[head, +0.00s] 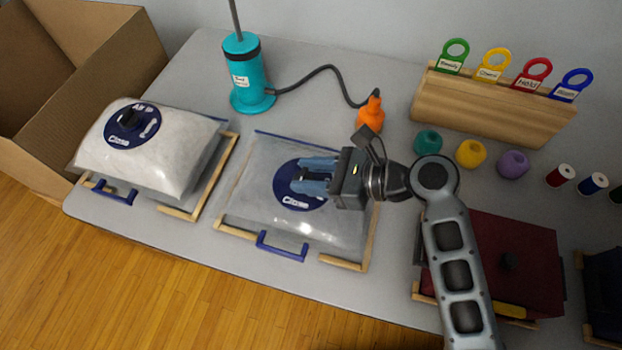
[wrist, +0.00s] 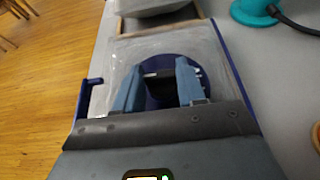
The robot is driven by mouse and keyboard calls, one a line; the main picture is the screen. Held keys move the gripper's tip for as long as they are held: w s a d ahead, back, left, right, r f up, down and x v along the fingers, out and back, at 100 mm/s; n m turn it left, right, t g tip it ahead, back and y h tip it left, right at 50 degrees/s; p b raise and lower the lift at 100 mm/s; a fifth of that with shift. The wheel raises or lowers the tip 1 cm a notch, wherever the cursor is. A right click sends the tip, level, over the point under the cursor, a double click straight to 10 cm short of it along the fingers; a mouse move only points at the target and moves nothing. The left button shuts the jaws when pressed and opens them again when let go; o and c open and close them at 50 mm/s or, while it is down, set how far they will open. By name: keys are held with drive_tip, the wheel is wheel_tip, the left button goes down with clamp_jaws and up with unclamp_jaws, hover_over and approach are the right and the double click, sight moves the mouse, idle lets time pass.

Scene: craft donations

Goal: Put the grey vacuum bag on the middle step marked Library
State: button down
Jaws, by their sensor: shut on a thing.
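A flattened grey vacuum bag (head: 258,175) lies within a wooden corner frame (head: 232,231) in the middle of the table. It has a round dark blue disc (head: 284,196) lettered "Close". My gripper (head: 305,180) is over the disc, its blue fingers shut on the dark grip at its centre. In the wrist view the fingers (wrist: 159,80) stand either side of that dark grip, with the bag (wrist: 118,70) spread beneath. The bag looks flat on the table; its exact height is unclear. No step marked Library is recognisable.
A plump pale bag (head: 95,160) lies left, by a cardboard box (head: 75,75). Behind stand a teal pump (head: 248,75) with a hose and orange nozzle (head: 371,115), and a wooden tag rack (head: 480,105). Yarn balls, spools and a dark red case (head: 520,250) occupy the right.

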drive_tip(key=shift+f+p, duration=0.6)
drive_tip(key=shift+f, duration=0.7)
drive_tip(key=shift+f, duration=0.1)
drive_tip(key=c, duration=0.7)
unclamp_jaws()
drive_tip(key=shift+o, duration=0.2)
drive_tip(key=shift+f+b, duration=0.3)
drive_tip(key=shift+b, duration=0.4)
